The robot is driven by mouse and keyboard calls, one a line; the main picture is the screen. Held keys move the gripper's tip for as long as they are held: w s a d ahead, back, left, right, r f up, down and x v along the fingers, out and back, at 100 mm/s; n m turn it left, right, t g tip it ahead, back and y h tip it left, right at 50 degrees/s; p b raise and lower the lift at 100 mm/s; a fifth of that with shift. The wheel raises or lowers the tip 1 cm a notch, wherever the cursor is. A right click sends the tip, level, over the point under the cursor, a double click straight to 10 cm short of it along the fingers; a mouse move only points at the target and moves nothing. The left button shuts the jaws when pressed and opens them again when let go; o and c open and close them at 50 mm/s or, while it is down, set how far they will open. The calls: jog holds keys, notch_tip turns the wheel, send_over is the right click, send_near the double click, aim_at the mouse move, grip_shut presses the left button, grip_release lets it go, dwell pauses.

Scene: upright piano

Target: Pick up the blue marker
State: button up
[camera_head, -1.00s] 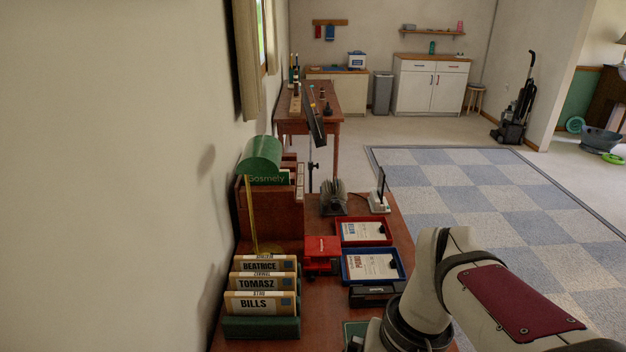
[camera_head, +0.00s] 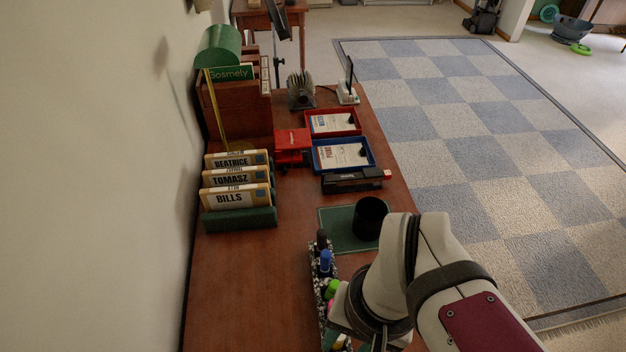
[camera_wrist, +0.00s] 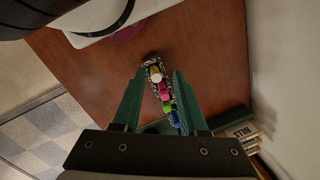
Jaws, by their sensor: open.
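The blue marker (camera_head: 326,262) stands in a narrow black-and-white speckled holder (camera_head: 316,284) on the wooden desk, between a black marker (camera_head: 321,240) and a green one (camera_head: 331,289). In the wrist view the blue marker (camera_wrist: 174,118) is at the lower end of the row, nearest the gripper's base. My gripper (camera_wrist: 160,70) is open and empty, its two green fingers either side of the row in the picture. I cannot tell its height above the markers. In the head view my arm hides most of the gripper and the near end of the holder.
A black cup (camera_head: 370,218) stands on a green mat (camera_head: 337,226) just beyond the holder. A black stapler-like object (camera_head: 352,181), red tray (camera_head: 333,123) and blue tray (camera_head: 343,155) lie farther back. A file rack (camera_head: 239,217) stands left, near the wall. The desk left of the holder is clear.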

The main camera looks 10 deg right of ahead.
aim_at(325, 270)
jog(key=w+f+n+h, duration=0.1)
jog(key=w+n+h, duration=0.2)
jog(key=n, duration=0.2)
jog(key=w+f+n+g+h, duration=0.1)
jog(key=w+n+h, duration=0.2)
jog(key=n, duration=0.2)
jog(key=w+d+f+n+g+h, duration=0.1)
jog(key=w+n+h, duration=0.2)
jog(key=n, duration=0.2)
jog(key=shift+w+f+h, duration=0.4)
jog(key=w+a+f+n+t+h, duration=0.55)
jog(key=w+a+n, duration=0.25)
jog(key=n, duration=0.4)
jog(key=shift+t+y, duration=0.25)
jog(key=shift+t, duration=0.2)
jog(key=x, duration=1.1)
jog(key=shift+d+f, duration=0.2)
jog(key=shift+f, duration=0.1)
jog(key=shift+d+f, duration=0.2)
jog(key=shift+d, duration=0.15)
grip_shut()
